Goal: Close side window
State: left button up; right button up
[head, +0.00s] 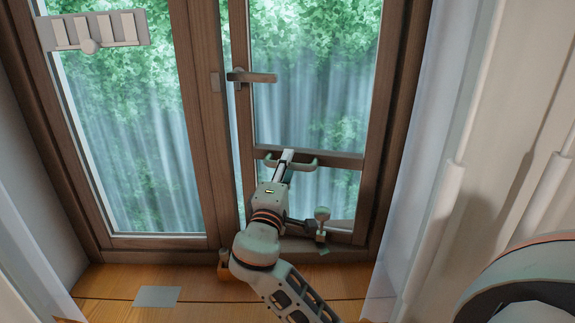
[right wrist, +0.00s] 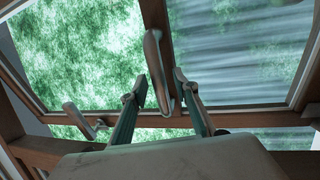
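The side window (head: 385,100) is the right-hand wooden-framed pane in the head view. A bright strip shows between its left edge and the post, so it looks ajar. In the right wrist view, a pale upright bar-like handle (right wrist: 155,65) lies between the two open fingertips (right wrist: 160,88). I cannot tell whether either finger touches it. My left gripper is not in view.
The left window (head: 130,150) has a white slatted fitting (head: 95,31) near its top. A small greenish fitting (head: 321,217) stands low at the side window. A wooden sill (head: 110,283) with a grey patch (head: 157,296) lies below. A sheer curtain (head: 425,140) hangs at right.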

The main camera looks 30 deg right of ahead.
grip_shut()
jog(key=s+n+t+y+p, duration=0.1)
jog(key=s+a+n+t+y, duration=0.1)
jog(key=s, duration=0.1)
jog(key=s+n+t+y+p, duration=0.1)
jog(key=s+y, duration=0.1)
jog(key=shift+s+a+p, duration=0.25)
jog(key=shift+a+p, duration=0.1)
jog(key=shift+a, duration=0.05)
jog(key=shift+c, duration=0.7)
grip_release()
jog(key=shift+f, duration=0.1)
jog(key=shift+o, duration=0.7)
